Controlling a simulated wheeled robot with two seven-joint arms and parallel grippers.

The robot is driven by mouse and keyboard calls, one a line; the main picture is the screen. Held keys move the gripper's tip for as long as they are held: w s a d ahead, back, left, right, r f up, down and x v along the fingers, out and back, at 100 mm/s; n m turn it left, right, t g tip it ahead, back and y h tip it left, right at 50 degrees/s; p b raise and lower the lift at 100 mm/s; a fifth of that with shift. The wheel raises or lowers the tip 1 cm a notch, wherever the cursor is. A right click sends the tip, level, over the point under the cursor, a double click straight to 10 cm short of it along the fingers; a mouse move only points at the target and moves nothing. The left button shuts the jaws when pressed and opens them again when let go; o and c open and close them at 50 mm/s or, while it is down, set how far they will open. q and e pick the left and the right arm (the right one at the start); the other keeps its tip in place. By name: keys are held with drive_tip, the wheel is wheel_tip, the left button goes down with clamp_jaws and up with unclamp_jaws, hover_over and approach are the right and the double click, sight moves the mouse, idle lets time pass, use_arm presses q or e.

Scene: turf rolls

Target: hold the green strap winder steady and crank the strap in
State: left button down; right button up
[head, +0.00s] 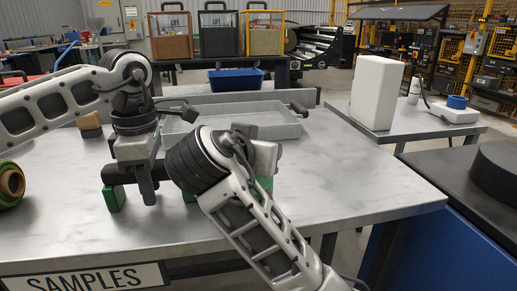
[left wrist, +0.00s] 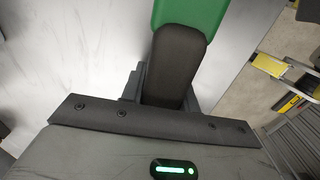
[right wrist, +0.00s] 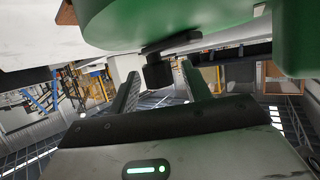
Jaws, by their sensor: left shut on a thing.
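The green strap winder stands on the metal table, mostly hidden behind my arms; its green foot (head: 113,199) shows at the left. My left gripper (head: 148,194) comes down from above and is shut on the winder's dark grip bar; the left wrist view shows this black grip (left wrist: 174,62) between the jaws, with a green winder part (left wrist: 186,13) beyond. My right gripper (right wrist: 160,82) is open below the green drum (right wrist: 150,22). The black crank knob (right wrist: 158,74) shows between its spread fingers, with gaps on both sides.
A grey tray (head: 285,131) lies behind the winder. A rolled turf piece (head: 11,186) is at the left edge, and a brown block (head: 89,121) lies farther back. A white container (head: 376,92) stands on a side table. The table's front right is clear.

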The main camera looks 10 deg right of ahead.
use_arm(q)
drive_tip(key=shift+f, duration=0.3)
use_arm(e)
drive_tip(key=v, duration=0.7)
drive_tip(key=shift+s+a, duration=0.1)
drive_tip(key=shift+s, duration=0.15)
use_arm(q)
drive_tip(key=c, duration=1)
unclamp_jaws()
drive_tip(key=shift+o, duration=0.2)
drive_tip(key=shift+r, duration=0.15)
